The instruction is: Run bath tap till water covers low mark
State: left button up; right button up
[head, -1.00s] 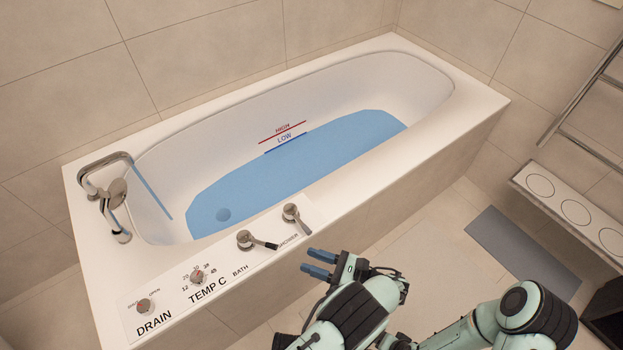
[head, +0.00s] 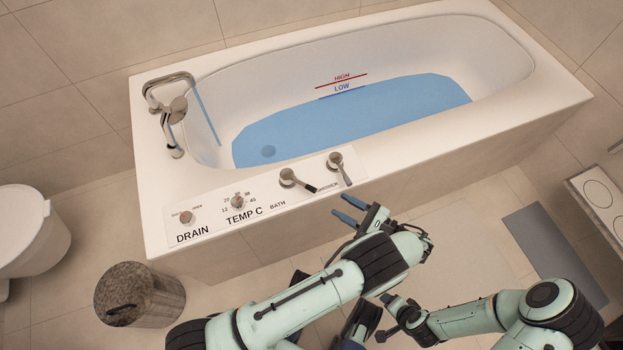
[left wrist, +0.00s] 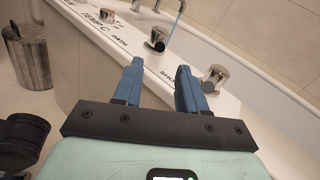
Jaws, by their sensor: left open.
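The white bathtub (head: 560,97) holds blue water (head: 300,130); its far edge lies at or just under the blue LOW line (head: 335,96), and the red HIGH line is above. A blue stream (head: 206,115) falls from the tap spout (head: 170,80). The BATH lever (head: 290,178) points right, with a dark tip; the SHOWER lever (head: 336,162) is beside it. My left gripper (head: 345,208) is open and empty, just outside the tub's front edge near these levers. In the left wrist view the BATH lever (left wrist: 156,40) shows beyond the fingertips (left wrist: 160,66). My right gripper (head: 398,318) shows partly, jaws unclear.
The DRAIN knob (head: 187,217) and TEMP knob (head: 238,202) sit left on the panel. A bin (head: 140,295) and a toilet (head: 30,230) stand at left. A grey mat (head: 555,250) lies at right near a white shelf unit (head: 600,200). Floor before the tub is clear.

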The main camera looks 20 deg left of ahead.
aim_at(308, 186)
pick_arm(q)
jog(key=a, duration=0.4)
jog(key=w+a, duration=0.1)
jog(key=a, duration=0.7)
jog(key=shift+w, duration=0.3)
grip_shut()
